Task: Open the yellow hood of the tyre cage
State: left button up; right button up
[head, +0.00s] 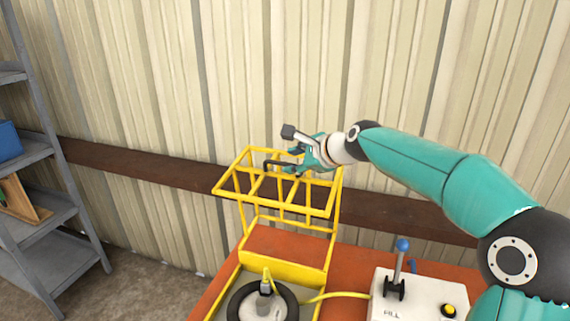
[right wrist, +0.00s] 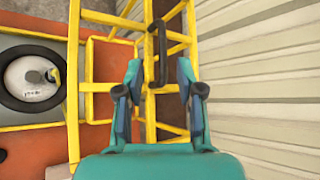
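The yellow hood (head: 272,205) of the tyre cage is a frame of bars, standing raised above the orange base, near the wall. Its black handle (head: 272,163) is on the far side; the handle also shows in the right wrist view (right wrist: 162,45). My right gripper (head: 290,160) is at the hood's far edge, by the handle. In the right wrist view its fingers (right wrist: 160,75) are apart, with the handle's near end between the fingertips; I see no finger closed on it. A black tyre (head: 237,302) lies in the cage below. My left gripper is out of view.
A yellow hose (head: 335,295) runs from the tyre. A grey shelf (head: 60,190) stands left. The corrugated wall (head: 290,70) is close behind the hood.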

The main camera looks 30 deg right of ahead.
jog(key=v, duration=0.4)
jog(key=shift+s+r, duration=0.2)
jog(key=shift+s, duration=0.1)
jog(key=shift+f, duration=0.1)
